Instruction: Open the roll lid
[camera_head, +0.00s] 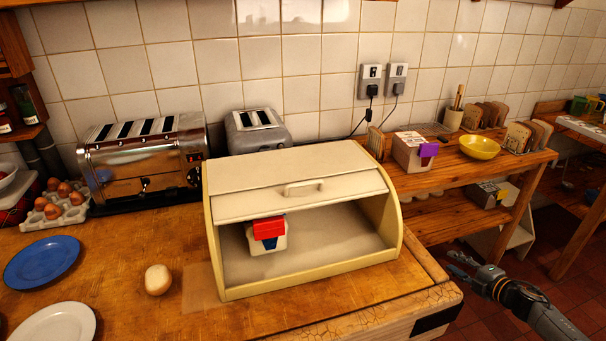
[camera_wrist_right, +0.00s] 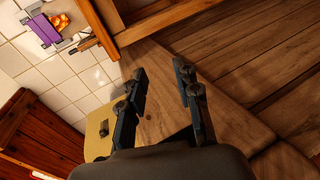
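The bread bin (camera_head: 221,258) stands on the wooden counter in the head view. Its cream roll lid (camera_head: 245,202) is raised, with the handle (camera_head: 304,187) near the lid's lower edge, and the front is largely open. Inside sits a small white item with a red top and a blue patch (camera_head: 268,234). My right gripper (camera_head: 462,265) is to the right of the counter, apart from the bin. In the right wrist view its two fingers (camera_wrist_right: 163,105) are spread with nothing between them. My left gripper is not in view.
A chrome toaster (camera_head: 142,160), a grey toaster (camera_head: 257,131) and eggs (camera_head: 55,199) stand behind and left. A lone egg-like object (camera_head: 158,279) and a blue plate (camera_head: 41,261) lie at the front left. Wooden shelving with a yellow bowl (camera_head: 479,147) stands at right.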

